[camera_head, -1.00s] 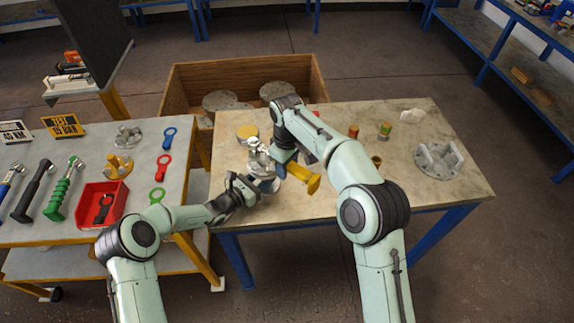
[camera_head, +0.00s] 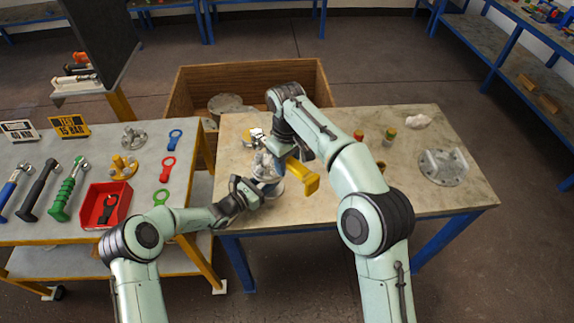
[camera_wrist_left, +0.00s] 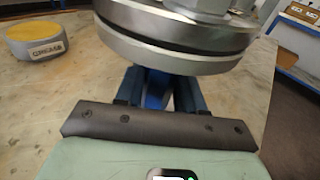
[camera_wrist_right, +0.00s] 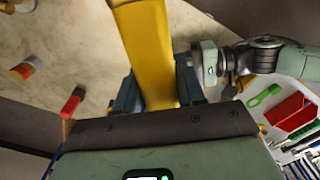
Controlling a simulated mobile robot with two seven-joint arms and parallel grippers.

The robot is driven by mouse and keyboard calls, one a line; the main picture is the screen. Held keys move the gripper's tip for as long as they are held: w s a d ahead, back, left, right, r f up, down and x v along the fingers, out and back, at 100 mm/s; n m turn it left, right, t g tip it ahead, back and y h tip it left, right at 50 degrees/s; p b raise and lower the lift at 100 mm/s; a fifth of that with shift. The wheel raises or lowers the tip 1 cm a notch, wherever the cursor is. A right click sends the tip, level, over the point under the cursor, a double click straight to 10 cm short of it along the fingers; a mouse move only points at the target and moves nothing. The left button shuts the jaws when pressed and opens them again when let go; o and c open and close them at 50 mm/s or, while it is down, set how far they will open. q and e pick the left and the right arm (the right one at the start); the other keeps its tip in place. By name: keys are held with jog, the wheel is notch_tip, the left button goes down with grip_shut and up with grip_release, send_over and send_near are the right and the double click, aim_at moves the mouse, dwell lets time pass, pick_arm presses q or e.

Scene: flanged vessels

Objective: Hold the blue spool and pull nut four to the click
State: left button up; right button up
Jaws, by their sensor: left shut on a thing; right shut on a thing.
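The flanged vessel (camera_head: 266,166) with its blue spool (camera_head: 268,190) stands upright at the left part of the table. My left gripper (camera_head: 243,194) is shut on the spool below the upper flange; the blue spool (camera_wrist_left: 155,95) shows only partly between its fingers in the left wrist view. The upper flange (camera_wrist_left: 180,45) with bolts sits right above those fingers. My right gripper (camera_head: 296,152) is shut on a yellow tool (camera_head: 313,184), whose broad yellow bar (camera_wrist_right: 148,50) runs between its fingers in the right wrist view. The tool's working end and nut four cannot be made out.
The left cart holds wrenches, ring tags and a red bin (camera_head: 106,206). The table's front right is clear.

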pick_arm(q)
jog(key=o, duration=1)
jog(key=v, duration=1.2)
